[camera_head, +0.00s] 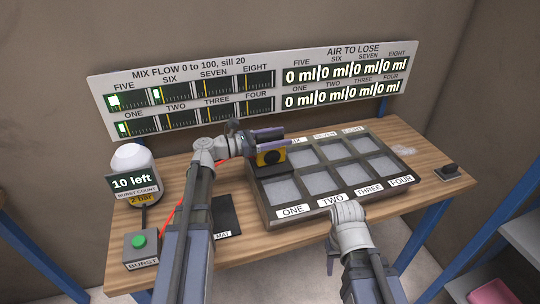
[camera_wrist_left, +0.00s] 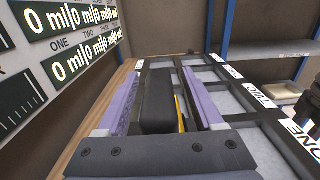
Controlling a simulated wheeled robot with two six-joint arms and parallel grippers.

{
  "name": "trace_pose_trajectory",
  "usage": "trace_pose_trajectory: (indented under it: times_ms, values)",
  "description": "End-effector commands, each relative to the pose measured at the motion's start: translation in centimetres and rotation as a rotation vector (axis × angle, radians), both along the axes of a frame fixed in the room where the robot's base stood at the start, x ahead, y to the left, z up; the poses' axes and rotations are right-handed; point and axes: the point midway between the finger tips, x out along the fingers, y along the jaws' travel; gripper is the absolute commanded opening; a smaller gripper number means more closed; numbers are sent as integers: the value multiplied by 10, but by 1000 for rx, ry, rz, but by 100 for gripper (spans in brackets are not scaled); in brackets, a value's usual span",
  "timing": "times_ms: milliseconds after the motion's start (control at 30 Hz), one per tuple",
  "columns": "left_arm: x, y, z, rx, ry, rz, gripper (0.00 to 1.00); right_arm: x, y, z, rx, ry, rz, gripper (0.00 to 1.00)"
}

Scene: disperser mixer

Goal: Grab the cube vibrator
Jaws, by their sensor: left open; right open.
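The cube vibrator, a small yellow block with a black round part (camera_head: 271,158), is at the back left of the compartment tray (camera_head: 262,205), by the FIVE compartment. My left gripper (camera_head: 275,141) is at it, its purple fingers just above and behind the yellow face. In the left wrist view a black block (camera_wrist_left: 158,100) with a yellow edge lies between the open fingers (camera_wrist_left: 158,75). A gap shows on the right; contact on the left cannot be told.
A BURST box (camera_head: 141,247) with a green button and a white-topped bottle (camera_head: 131,160) stand at the left. A dark mat (camera_head: 225,217) lies left of the tray. A small black device (camera_head: 450,171) sits at the right. The display board (camera_head: 240,88) stands behind.

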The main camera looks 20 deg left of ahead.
Motion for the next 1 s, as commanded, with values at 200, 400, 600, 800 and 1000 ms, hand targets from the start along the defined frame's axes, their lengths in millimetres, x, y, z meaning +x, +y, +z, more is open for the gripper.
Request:
trace_pose_trajectory:
  times_ms: [200,400,600,800,1000]
  values:
    - [3,-3,0,0,0,2,69,0,0,0,0,0,0,50]
    - [2,-3,0,0,0,1,50,0,0,0,0,0,0,50]
    - [2,-3,0,0,0,1,27,0,0,0,0,0,0,50]
    - [2,-3,0,0,0,1,5,0,0,0,0,0,0,50]
    - [2,-3,0,0,0,1,0,0,0,0,0,0,0,50]
